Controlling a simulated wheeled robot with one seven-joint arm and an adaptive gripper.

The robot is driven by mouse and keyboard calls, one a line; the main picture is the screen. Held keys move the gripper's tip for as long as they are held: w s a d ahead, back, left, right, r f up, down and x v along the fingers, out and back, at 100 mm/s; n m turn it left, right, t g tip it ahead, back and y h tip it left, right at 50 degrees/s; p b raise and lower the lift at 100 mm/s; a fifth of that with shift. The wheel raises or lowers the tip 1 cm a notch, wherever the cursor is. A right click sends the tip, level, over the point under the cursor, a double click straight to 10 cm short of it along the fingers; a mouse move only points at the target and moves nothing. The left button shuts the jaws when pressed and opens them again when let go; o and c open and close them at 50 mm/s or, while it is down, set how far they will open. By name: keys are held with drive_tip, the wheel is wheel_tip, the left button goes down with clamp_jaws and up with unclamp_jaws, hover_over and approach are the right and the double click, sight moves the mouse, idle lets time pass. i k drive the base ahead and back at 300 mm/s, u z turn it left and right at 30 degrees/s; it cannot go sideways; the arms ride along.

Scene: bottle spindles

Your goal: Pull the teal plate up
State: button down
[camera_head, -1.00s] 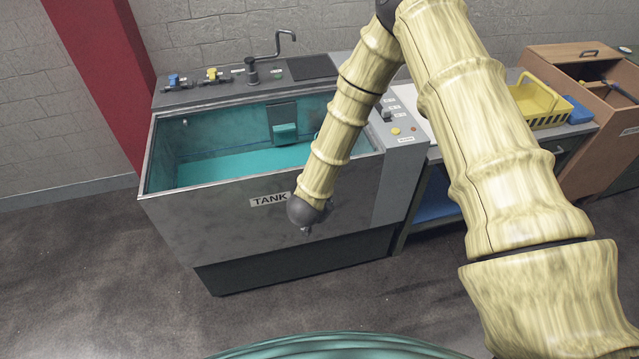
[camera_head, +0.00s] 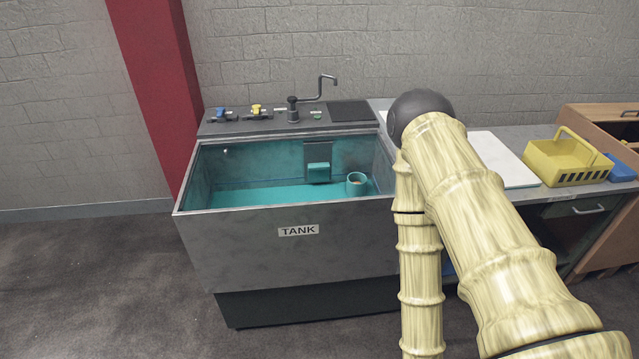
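A small teal plate (camera_head: 318,171) is at the inner back wall of the metal tank (camera_head: 235,230), in front of a dark upright panel (camera_head: 318,150). It sits just above the teal floor or liquid of the tank; I cannot tell which that is. My arm crosses the right side of the view and its forearm runs down past the tank's front right corner, out of the bottom edge. My gripper is outside the frame, so its state is hidden.
A teal cup (camera_head: 356,183) stands inside the tank, right of the plate. A yellow basket (camera_head: 570,163) is on the right counter. Floor at the left is clear.

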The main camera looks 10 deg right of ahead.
sight(317, 173)
drive_tip(key=z, duration=0.65)
drive_tip(key=i, duration=1.5)
drive_tip(key=u, duration=0.65)
